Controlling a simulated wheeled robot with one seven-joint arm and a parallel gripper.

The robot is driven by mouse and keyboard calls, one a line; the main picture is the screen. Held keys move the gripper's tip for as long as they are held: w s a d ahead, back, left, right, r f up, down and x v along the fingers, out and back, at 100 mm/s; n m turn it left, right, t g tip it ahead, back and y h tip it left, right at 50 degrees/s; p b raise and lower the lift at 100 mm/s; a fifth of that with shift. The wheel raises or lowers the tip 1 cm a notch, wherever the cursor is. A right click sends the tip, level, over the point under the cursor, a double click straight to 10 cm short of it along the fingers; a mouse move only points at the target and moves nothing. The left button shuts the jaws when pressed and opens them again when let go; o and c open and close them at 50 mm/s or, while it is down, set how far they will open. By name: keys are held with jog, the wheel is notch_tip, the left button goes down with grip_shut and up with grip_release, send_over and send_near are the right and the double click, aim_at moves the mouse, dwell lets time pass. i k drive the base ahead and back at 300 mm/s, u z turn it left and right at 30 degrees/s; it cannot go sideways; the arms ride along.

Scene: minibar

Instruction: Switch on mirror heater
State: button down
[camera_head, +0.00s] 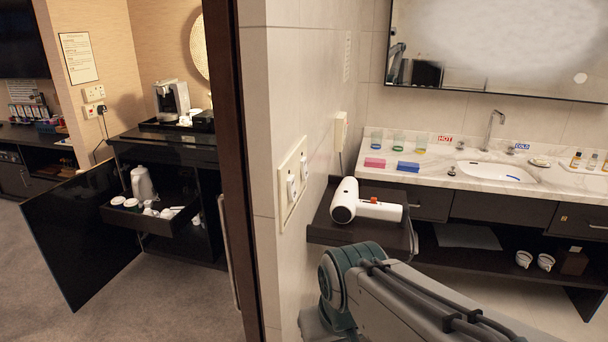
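A wide mirror (450,75) with a dark frame hangs on the tiled wall at the upper right, and its upper middle is covered by a white foggy patch. A small round white spot (580,78), perhaps a button, shows near its lower right. A white switch plate (293,183) with two switches is on the near tiled wall, left of the vanity. My arm (400,300) enters from the lower right and bends at a teal joint below the switch plate. My gripper is outside the view, so its state is hidden.
A white hair dryer (365,203) lies on an open drawer (330,231) close beyond my arm. The marble counter (440,170) holds glasses, a sink and a faucet. A dark door frame (228,120) stands left; beyond it, an open cabinet door (80,230) juts over carpet.

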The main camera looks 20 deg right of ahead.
aim_at(303, 165)
jog(key=k, duration=0.4)
jog(key=z, duration=1.1)
jog(key=i, duration=0.7)
jog(key=u, duration=0.75)
